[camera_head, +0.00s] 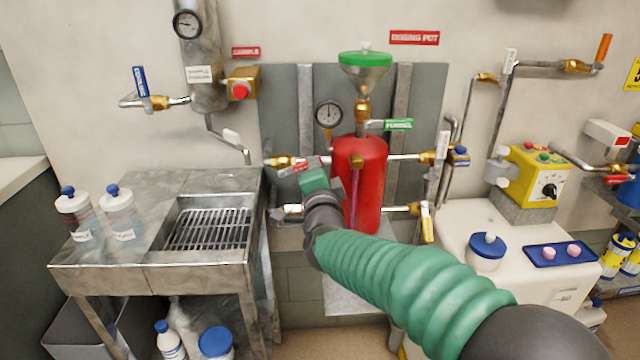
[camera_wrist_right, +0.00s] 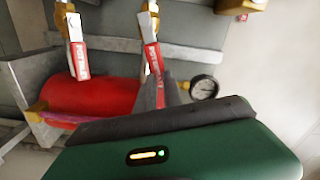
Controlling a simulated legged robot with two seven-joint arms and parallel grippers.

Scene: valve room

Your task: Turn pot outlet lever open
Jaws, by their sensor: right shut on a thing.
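The red dosing pot (camera_head: 370,185) stands upright on the back wall, and its red side also shows in the right wrist view (camera_wrist_right: 95,96). My right gripper (camera_head: 314,178) is at the pot's upper left pipe. It is shut on a red-handled lever (camera_wrist_right: 151,58) there, taken as the pot outlet lever; its label is too blurred to read fully. The lever's lower end lies at the dark finger. A second red-handled lever (camera_wrist_right: 79,55) is apart from the gripper, on the lower pipe. My arm hides part of the pot's lower left. My left gripper is not in view.
A pressure gauge (camera_head: 328,114) sits just above the gripper, and a green-rimmed funnel (camera_head: 364,62) tops the pot. A steel sink bench (camera_head: 150,270) with bottles stands to the left. A white cabinet (camera_head: 470,218) with a yellow control box (camera_head: 537,175) is to the right.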

